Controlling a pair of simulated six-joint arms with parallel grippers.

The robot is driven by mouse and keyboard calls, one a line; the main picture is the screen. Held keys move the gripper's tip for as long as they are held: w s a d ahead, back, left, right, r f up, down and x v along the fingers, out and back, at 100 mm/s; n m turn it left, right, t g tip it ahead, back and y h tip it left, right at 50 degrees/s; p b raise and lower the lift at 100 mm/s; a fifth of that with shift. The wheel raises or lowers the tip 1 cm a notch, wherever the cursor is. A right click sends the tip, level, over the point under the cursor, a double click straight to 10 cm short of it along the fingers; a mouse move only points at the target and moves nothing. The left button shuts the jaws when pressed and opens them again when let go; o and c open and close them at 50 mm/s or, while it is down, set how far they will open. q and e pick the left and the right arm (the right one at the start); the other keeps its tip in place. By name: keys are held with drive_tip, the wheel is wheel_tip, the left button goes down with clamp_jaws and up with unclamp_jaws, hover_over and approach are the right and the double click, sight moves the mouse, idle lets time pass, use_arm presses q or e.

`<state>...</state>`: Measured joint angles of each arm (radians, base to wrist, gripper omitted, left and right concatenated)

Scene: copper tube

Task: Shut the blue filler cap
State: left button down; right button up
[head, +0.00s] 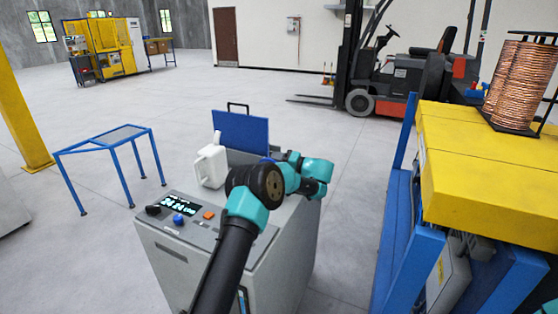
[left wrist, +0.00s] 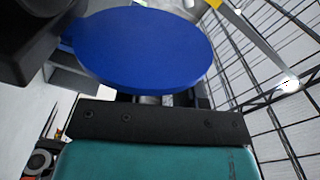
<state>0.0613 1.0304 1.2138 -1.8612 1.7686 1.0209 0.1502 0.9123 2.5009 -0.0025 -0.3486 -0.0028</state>
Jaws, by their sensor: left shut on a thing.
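The blue filler cap (left wrist: 142,46) shows in the left wrist view as a broad round disc, face on to the camera. My left gripper (left wrist: 155,98) is shut on the cap at its near edge; the disc hides most of the fingers. In the head view my left arm reaches over the top of a grey machine (head: 185,250), and my wrist and forearm cover most of the cap there. I cannot tell from these frames how far the cap is tilted or whether it touches the filler opening. My right gripper is not in view.
A white jug (head: 210,167) stands on the machine, left of my arm. An upright blue panel (head: 241,134) rises behind it. A control panel (head: 180,208) with a display and knobs is at the front. A blue frame with a yellow top (head: 480,150) stands to the right.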

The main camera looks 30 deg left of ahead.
use_arm(q)
drive_tip(key=shift+s, duration=0.35)
drive_tip(key=c, duration=0.8)
unclamp_jaws()
drive_tip(key=d, duration=1.7)
drive_tip(key=shift+w+d, duration=0.25)
drive_tip(key=shift+w, duration=0.05)
